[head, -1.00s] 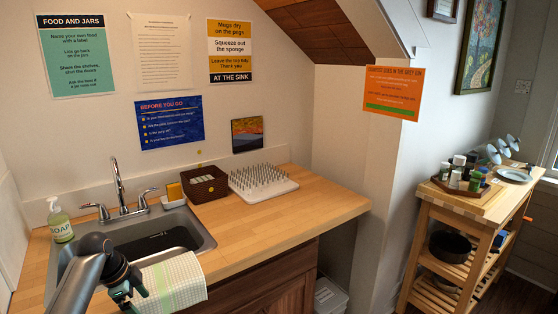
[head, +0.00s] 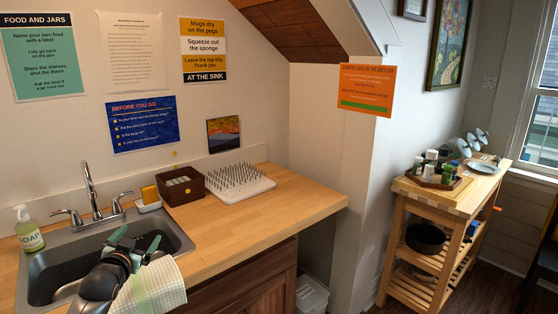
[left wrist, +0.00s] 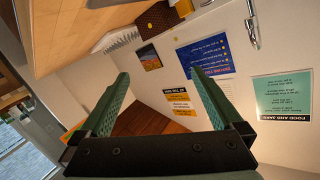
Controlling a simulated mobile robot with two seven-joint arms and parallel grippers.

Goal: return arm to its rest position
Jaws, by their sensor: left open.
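My left gripper (head: 134,240) is at the front of the sink in the head view, above the sink's front rim and beside the towel. Its green fingers point up and away. In the left wrist view, the two fingers of the left gripper (left wrist: 160,95) stand wide apart with nothing between them. The right gripper is not in view.
The steel sink (head: 50,287) with a tap (head: 92,190) is at the left, with a soap bottle (head: 29,229) beside it. A checked towel (head: 160,290) hangs at the front. A basket (head: 180,187) and a peg board (head: 238,184) stand on the counter (head: 290,200). A wooden cart (head: 440,200) is at the right.

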